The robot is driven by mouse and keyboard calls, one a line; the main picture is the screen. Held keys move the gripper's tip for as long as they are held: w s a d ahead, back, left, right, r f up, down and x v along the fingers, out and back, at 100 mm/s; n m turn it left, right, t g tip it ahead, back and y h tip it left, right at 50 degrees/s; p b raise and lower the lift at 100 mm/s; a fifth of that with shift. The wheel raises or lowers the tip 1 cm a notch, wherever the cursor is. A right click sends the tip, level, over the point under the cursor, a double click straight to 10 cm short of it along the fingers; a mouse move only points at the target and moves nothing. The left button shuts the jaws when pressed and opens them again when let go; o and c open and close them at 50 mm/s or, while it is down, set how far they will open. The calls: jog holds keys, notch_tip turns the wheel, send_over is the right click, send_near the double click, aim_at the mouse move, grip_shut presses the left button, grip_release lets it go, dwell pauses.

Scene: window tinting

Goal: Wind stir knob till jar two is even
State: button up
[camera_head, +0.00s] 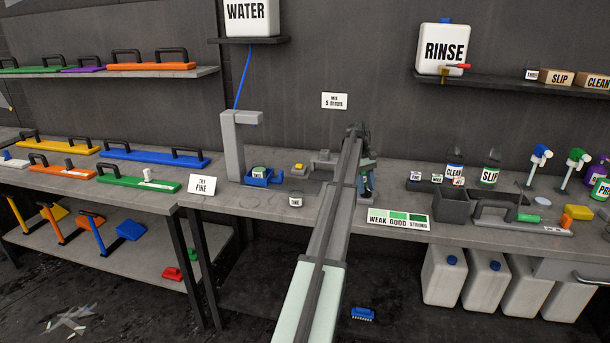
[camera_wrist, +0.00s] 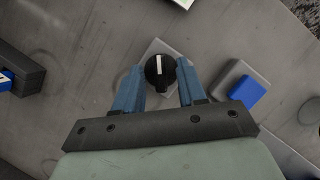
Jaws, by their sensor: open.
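In the wrist view, a round black knob (camera_wrist: 160,72) with a white pointer line sits on a light grey base. My gripper (camera_wrist: 160,66) is open, with one blue finger on each side of the knob. I cannot tell whether either finger touches it. In the head view, my gripper (camera_head: 367,185) is low at the bench, partly behind my arm, and the knob is not seen there. A small jar with a green top (camera_head: 260,171) sits in a blue holder. Another small labelled jar (camera_head: 296,199) stands nearer the front edge. Neither small label reads clearly.
A grey block with a blue part (camera_wrist: 246,92) lies right of the knob in the wrist view. A WEAK/GOOD/STRONG colour card (camera_head: 398,219) stands near the front edge. A grey spout column (camera_head: 232,147) rises behind the blue holder. A dark grey bin (camera_head: 451,204) stands to the right.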

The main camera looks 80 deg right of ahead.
aim_at(367, 189)
jog(key=n, duration=0.2)
jog(key=n+g+h, duration=0.1)
jog(key=n, duration=0.1)
jog(key=n+h, duration=0.1)
jog(key=n, duration=0.2)
jog(key=shift+w+a+g, duration=0.1)
jog(key=shift+a+g, duration=0.15)
jog(key=shift+g, duration=0.05)
jog(key=n+h, duration=0.1)
jog(key=n, duration=0.2)
jog(key=n+h, duration=0.1)
jog(key=n, duration=0.2)
jog(key=shift+a+h, duration=0.15)
jog(key=shift+h, duration=0.25)
jog(key=v, duration=1.4)
jog(key=w+a+f+n+t+h, duration=0.1)
jog(key=w+a+f+n+t, duration=0.1)
jog(key=w, duration=1)
jog(key=w+a+f+n+t+h, duration=0.2)
jog(key=w+f+n, duration=0.2)
jog(key=w, duration=0.8)
jog(key=shift+w+a+f+n, duration=0.25)
jog(key=shift+w+f+n, duration=0.1)
jog(key=shift+f, duration=0.2)
jog(key=shift+t, duration=0.3)
